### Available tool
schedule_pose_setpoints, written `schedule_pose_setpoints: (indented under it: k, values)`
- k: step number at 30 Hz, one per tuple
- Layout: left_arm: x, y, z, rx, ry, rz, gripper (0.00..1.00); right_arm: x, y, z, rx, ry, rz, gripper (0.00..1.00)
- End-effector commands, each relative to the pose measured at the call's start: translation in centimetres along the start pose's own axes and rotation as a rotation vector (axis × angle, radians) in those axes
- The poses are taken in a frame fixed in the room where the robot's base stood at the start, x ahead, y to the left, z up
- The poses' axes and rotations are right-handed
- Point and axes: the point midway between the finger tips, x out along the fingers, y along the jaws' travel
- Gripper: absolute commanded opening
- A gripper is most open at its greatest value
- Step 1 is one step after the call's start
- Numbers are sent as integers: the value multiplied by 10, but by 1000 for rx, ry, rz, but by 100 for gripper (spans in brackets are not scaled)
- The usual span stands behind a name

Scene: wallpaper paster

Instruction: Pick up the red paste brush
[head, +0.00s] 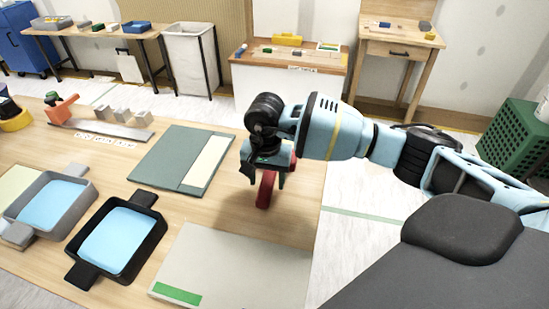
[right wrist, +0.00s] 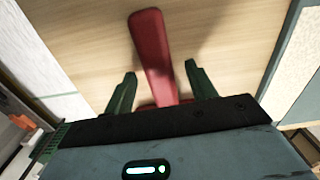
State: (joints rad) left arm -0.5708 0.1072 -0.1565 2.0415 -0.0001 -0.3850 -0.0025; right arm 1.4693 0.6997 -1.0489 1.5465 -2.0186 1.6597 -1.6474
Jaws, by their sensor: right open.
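The red paste brush (head: 265,190) is on the wooden table near its right edge, partly hidden by my right gripper in the head view. In the right wrist view the brush's red handle (right wrist: 152,55) runs up the picture from between the fingers, and its lower part is hidden by the gripper body. My right gripper (head: 262,181) is over the brush, pointing down. Its two green fingers (right wrist: 158,78) are open, one on each side of the brush, with a gap showing on both sides. My left gripper is not in view.
A green board with a cream strip (head: 178,158) lies left of the brush. A pale board with a green strip (head: 238,268) lies at the front. A black tray (head: 152,246) and a grey tray (head: 30,188), both with blue insides, stand at the left.

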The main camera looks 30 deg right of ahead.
Motion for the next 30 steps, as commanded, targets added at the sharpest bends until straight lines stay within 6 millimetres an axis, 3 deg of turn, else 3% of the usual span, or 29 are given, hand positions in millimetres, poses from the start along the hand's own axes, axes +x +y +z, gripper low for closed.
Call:
schedule_pose_setpoints:
  k: [10,21,30]
  values:
    - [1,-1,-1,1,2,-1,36,8,0,0,0,0,1,55]
    - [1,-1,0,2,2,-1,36,7,0,0,0,1,0,8]
    - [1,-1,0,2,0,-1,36,5,0,0,0,1,-1,8]
